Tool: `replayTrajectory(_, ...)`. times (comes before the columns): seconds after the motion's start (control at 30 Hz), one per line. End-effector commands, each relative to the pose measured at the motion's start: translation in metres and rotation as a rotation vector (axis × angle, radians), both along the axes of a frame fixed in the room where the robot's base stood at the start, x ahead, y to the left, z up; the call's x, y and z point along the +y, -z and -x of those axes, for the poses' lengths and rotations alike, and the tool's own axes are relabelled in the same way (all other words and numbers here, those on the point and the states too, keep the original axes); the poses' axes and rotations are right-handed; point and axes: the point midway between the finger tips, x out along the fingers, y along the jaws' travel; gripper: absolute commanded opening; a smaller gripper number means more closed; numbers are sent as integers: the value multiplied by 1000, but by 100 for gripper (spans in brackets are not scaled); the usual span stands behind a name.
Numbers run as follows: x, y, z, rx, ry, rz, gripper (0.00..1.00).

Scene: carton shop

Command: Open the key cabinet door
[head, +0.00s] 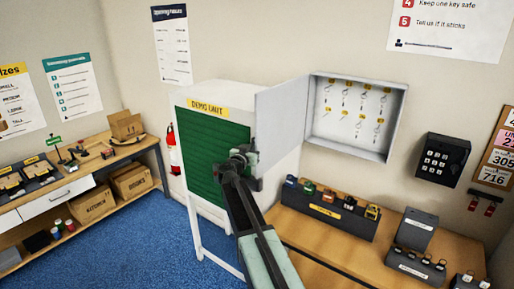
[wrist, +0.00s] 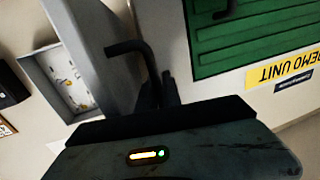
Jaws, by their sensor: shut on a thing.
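The key cabinet (head: 355,115) is a light grey wall box in the head view, its inside showing rows of hooks with keys and yellow tags. Its door (head: 283,120) stands swung wide open to the left, out from the wall. My gripper (head: 243,158) is at the lower left part of the door. In the wrist view, my gripper (wrist: 158,92) is shut on a dark bent handle (wrist: 130,48) beside the grey door panel (wrist: 95,45). The cabinet (wrist: 62,80) also shows there at the left. The handle is hard to make out in the head view.
A white stand with a green shutter (head: 222,150), marked "DEMO UNIT", stands just behind and left of my gripper. A wooden bench (head: 345,235) with a dark tray (head: 325,215) lies below the cabinet. A black keypad box (head: 442,160) hangs at right. Blue carpet is clear at lower left.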

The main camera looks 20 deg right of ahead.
Motion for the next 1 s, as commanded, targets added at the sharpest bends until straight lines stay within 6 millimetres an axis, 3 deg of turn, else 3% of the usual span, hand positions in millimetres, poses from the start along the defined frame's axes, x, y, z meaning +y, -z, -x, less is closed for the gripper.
replayTrajectory(0.27,-12,0,4,0,14,0,0)
replayTrajectory(0.3,-14,0,4,0,16,0,17)
replayTrajectory(0.6,-14,0,5,0,17,0,18)
replayTrajectory(0.77,-2,0,16,0,15,0,18)
replayTrajectory(1.0,32,0,48,0,17,0,18)
